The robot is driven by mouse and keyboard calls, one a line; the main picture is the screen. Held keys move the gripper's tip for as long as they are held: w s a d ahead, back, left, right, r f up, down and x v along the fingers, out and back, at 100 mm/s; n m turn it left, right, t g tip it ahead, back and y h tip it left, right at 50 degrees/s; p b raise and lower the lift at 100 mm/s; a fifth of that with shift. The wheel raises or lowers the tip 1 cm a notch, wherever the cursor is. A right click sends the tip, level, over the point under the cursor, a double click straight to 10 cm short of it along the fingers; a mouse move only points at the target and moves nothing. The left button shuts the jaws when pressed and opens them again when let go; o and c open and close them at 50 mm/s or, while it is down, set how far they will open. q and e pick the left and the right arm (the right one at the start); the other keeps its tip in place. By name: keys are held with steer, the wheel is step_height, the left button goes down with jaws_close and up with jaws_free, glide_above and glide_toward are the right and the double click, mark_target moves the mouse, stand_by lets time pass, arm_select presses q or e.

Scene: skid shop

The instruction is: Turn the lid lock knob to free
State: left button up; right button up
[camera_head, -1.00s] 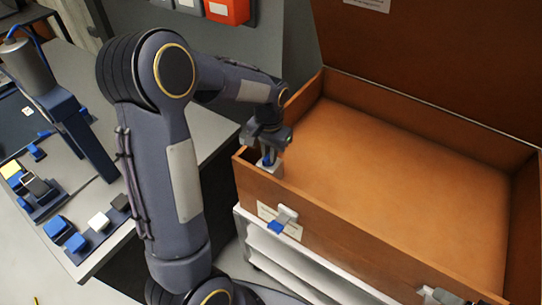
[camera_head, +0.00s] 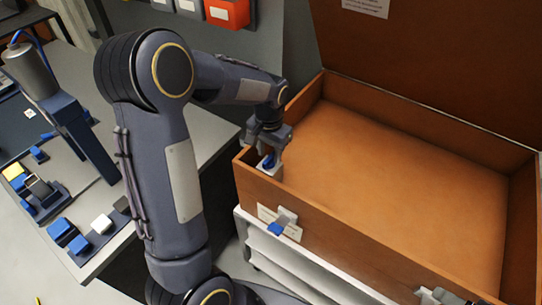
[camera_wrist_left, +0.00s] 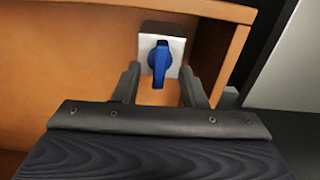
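The lid lock knob (camera_head: 268,161) is blue and sits on a small white block (camera_head: 270,172) inside the near-left corner of the orange-brown box. In the left wrist view the knob (camera_wrist_left: 160,62) stands in front of its white plate (camera_wrist_left: 174,44), with its long grip running up and down the picture. My left gripper (camera_head: 271,152) is just above the knob. Its two fingers (camera_wrist_left: 158,88) are apart, one to each side of the knob's lower end, with visible gaps. Whether either finger touches it cannot be told. My right gripper is not in view.
The box (camera_head: 340,232) has its lid (camera_head: 430,50) raised behind it. A blue-handled latch (camera_head: 280,224) sits on its front wall, and another fitting (camera_head: 437,296) is at bottom right. A grey bench (camera_head: 112,232) with several small parts stands at left. The box floor is clear.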

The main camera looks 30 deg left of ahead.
mark_target(270, 157)
arm_select(q)
steer(key=shift+r+p, duration=2.2)
steer(key=shift+r, duration=0.95)
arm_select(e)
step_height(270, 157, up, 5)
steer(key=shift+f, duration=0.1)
arm_select(q)
steer(key=s+d+r+t+h, duration=0.1)
steer(key=s+d+r+t, duration=0.1)
steer(key=s, duration=0.5)
steer(key=s+d+r+n+t+h, duration=0.1)
steer(key=s+d+r, duration=0.2)
steer(key=s, duration=0.4)
steer(key=s+d+r+n+t+h, duration=0.1)
steer(key=s+r, duration=0.3)
steer(key=s, duration=0.4)
steer(key=shift+d+t+h, duration=0.4)
steer(key=shift+d+t, duration=0.25)
steer(key=shift+t, duration=0.15)
steer(key=shift+s, duration=0.1)
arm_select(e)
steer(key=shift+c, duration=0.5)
